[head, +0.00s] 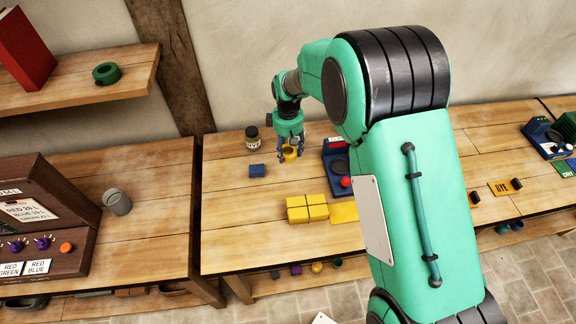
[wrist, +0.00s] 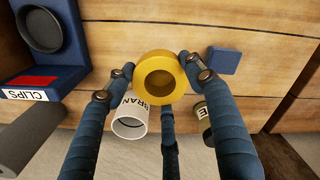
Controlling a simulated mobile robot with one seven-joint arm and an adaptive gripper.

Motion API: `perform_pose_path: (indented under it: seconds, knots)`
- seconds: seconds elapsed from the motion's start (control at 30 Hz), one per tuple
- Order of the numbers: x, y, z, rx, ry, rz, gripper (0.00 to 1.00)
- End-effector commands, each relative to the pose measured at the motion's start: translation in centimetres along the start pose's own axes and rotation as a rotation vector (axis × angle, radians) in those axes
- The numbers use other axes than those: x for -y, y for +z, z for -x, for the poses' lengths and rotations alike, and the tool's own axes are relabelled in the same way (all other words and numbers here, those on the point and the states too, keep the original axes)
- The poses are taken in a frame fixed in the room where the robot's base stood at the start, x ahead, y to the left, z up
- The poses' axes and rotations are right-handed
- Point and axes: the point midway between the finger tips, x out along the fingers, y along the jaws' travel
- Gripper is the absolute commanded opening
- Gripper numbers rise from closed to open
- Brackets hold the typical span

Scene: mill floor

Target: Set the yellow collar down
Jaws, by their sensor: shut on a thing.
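The yellow collar (wrist: 143,80) is a thick ring with a round hole. In the wrist view it sits between the fingertips of my gripper (wrist: 157,72), with its hole facing the camera. My gripper is shut on it, with blue fingers on either side and a third finger below. In the head view my gripper (head: 290,145) points down over the back of the middle bench (head: 240,220), with the collar (head: 290,154) at its tips. I cannot tell whether the collar touches the bench top.
Close by are a blue block (head: 257,170), a dark-lidded jar (head: 252,137), a white labelled cup (wrist: 130,122) and a blue CLIPS station (wrist: 55,65). Yellow blocks (head: 307,208) lie nearer the front. The bench's front left is clear.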

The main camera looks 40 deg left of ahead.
Motion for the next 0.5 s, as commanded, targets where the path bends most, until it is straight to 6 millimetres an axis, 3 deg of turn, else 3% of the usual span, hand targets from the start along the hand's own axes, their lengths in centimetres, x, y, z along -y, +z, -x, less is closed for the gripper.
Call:
perform_pose_path:
  seconds: [0.23, 0.5]
  knots:
    - [0.0, 0.0, -3.6, 0.001, -0.001, 0.0, 0.22]
    - [0.0, 0.0, -4.5, -0.001, 0.001, 0.0, 0.22]
